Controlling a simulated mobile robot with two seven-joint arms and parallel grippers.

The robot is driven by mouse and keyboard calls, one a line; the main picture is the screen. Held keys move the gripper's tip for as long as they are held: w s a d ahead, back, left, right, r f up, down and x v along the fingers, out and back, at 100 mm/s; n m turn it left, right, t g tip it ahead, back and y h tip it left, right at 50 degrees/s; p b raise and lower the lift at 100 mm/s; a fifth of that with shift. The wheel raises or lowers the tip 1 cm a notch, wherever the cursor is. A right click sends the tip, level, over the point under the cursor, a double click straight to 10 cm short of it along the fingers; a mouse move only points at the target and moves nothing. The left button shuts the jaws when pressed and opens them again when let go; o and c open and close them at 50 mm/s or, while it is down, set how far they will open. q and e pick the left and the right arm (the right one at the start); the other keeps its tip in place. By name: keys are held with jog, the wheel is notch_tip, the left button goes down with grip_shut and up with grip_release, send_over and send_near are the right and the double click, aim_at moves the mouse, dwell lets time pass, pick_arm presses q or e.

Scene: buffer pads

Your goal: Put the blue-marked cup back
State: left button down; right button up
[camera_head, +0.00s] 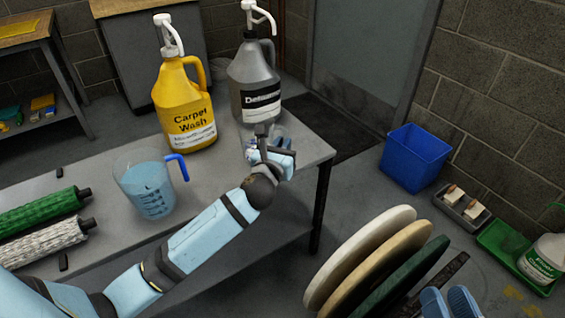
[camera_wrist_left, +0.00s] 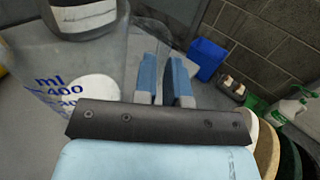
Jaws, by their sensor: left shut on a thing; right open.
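A clear cup with blue print (camera_wrist_left: 60,90) fills the left of the left wrist view, with "ml" and "400" readable. In the head view only a little of this clear cup (camera_head: 280,133) shows behind my left gripper (camera_head: 270,152). The left gripper, with light blue fingers (camera_wrist_left: 167,85), is shut on the cup's clear handle side at the right end of the table. I cannot tell whether the cup's base touches the table. My right gripper (camera_head: 450,303) shows its blue fingers apart at the bottom right of the head view, empty.
A jug with a blue handle (camera_head: 147,188) and blue liquid stands on the grey table (camera_head: 110,240). Yellow (camera_head: 186,105) and grey (camera_head: 254,85) pump bottles stand behind. Green (camera_head: 40,212) and white rollers lie left. Round pads (camera_head: 360,255) and a blue bin (camera_head: 415,157) are right.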

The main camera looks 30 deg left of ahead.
pick_arm(q)
jog(key=shift+f+b, duration=0.85)
jog(key=shift+f, duration=1.15)
pick_arm(e)
jog(key=shift+a+f+g, duration=0.1)
jog(key=shift+f+g, duration=0.6)
jog(key=shift+f, duration=0.9)
pick_arm(q)
jog(key=shift+f, duration=0.15)
jog(key=c, duration=1.2)
grip_release()
jog(key=s+p, duration=0.1)
jog(key=s, duration=0.3)
jog(key=s+d+p, duration=0.1)
jog(key=s, duration=0.3)
jog(key=s+p, duration=0.1)
jog(key=s, duration=0.3)
jog(key=shift+d+r, duration=0.2)
jog(key=shift+d, duration=0.15)
pick_arm(e)
jog(key=shift+t, duration=0.9)
jog(key=r, duration=0.4)
jog(key=shift+d+r, duration=0.2)
jog(key=shift+r, duration=0.05)
jog(key=shift+f, duration=0.1)
